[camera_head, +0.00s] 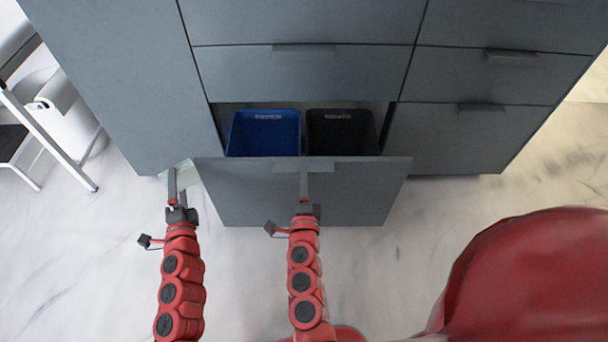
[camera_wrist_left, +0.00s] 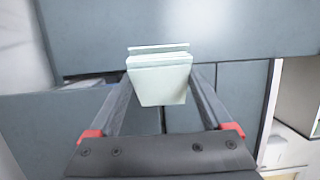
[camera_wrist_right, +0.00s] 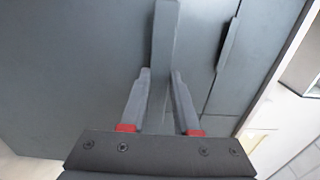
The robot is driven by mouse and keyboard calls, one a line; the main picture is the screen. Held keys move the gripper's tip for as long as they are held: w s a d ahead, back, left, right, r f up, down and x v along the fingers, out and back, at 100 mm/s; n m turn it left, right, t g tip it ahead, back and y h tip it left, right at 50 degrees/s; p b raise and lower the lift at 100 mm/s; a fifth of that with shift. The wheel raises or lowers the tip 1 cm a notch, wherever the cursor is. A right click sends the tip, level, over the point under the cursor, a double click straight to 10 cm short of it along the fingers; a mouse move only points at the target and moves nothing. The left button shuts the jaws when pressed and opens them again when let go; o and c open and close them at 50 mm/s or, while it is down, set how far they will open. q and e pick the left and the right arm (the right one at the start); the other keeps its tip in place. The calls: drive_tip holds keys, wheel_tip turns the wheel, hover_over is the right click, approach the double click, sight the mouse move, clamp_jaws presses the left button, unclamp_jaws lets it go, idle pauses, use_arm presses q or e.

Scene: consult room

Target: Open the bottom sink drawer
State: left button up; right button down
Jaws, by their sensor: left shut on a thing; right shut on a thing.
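The bottom sink drawer (camera_head: 245,190), with a grey-blue front, stands pulled out below the cabinet. A blue bin (camera_head: 265,133) and a black bin (camera_head: 342,132) show inside it. My right gripper (camera_head: 304,178) is at the drawer's handle (camera_head: 325,165); in the right wrist view its fingers close around the grey handle bar (camera_wrist_right: 164,45). My left gripper (camera_head: 177,180) is at the drawer front's left end. In the left wrist view its fingers (camera_wrist_left: 160,92) are shut on a pale green block (camera_wrist_left: 160,84); I cannot tell what it belongs to.
Closed drawers (camera_head: 300,72) sit above, and more closed drawers (camera_head: 470,140) to the right. A plain cabinet panel (camera_head: 120,80) is at the left. A white bin (camera_head: 65,115) and a metal-framed stand (camera_head: 50,135) are farther left. The marble floor (camera_head: 240,270) in front is clear.

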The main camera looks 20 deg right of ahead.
drive_tip(key=shift+s+a+f, duration=0.15)
drive_tip(key=shift+s+f, duration=0.05)
drive_tip(key=shift+f, duration=0.05)
drive_tip(key=c, duration=0.7)
unclamp_jaws()
drive_tip(key=shift+w, duration=0.15)
drive_tip(key=shift+r, duration=0.1)
drive_tip(key=p+v, duration=0.2)
drive_tip(key=v, duration=0.5)
drive_tip(key=shift+s, duration=0.3)
